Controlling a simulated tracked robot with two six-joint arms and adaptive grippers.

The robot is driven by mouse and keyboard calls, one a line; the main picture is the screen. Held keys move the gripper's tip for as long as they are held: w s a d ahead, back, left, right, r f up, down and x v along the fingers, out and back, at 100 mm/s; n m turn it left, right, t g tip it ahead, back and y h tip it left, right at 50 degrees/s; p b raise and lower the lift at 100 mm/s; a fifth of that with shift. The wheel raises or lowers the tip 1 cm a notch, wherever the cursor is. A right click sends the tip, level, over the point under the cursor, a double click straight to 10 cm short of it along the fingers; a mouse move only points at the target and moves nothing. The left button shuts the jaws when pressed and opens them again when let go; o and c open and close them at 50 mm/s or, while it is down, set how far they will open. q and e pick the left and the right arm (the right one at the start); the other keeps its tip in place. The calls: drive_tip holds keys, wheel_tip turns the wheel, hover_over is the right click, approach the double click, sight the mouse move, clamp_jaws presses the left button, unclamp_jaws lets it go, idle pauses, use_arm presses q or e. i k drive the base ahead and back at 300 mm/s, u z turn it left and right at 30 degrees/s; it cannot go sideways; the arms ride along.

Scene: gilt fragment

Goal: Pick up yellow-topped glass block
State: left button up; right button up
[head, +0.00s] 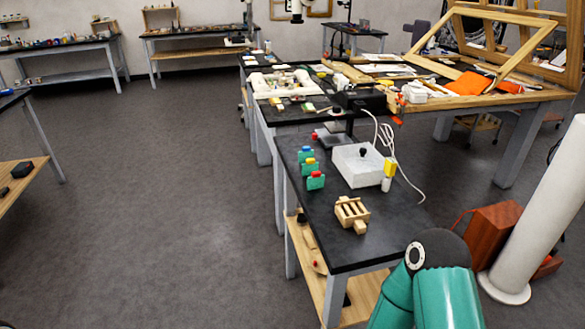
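Three small green blocks with coloured tops stand in a row near the left edge of the dark bench. The middle one is the yellow-topped block (311,169). A blue-topped block (305,155) stands behind it and a red-topped block (316,183) in front. The blocks are small in view, so I cannot tell whether they are glass. Neither gripper is in view. Part of my teal arm shows at the bottom right, in front of the bench and well apart from the blocks.
The dark bench (350,252) also holds a white box (358,166), a yellow-and-white bottle (389,174) and a slotted wooden rack (351,212). A white cable loops near the box. A white column (545,215) stands at right. The floor (170,210) left of the bench is open.

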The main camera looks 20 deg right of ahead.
sight(311, 166)
drive_tip(key=z, duration=0.05)
drive_tip(key=i, duration=0.15)
drive_tip(key=u, duration=1.55)
drive_tip(key=i, duration=2.15)
drive_tip(key=z, duration=2.35)
drive_tip(key=i, duration=0.25)
drive_tip(key=z, duration=1.05)
drive_tip(key=i, duration=0.55)
drive_tip(key=u, duration=0.1)
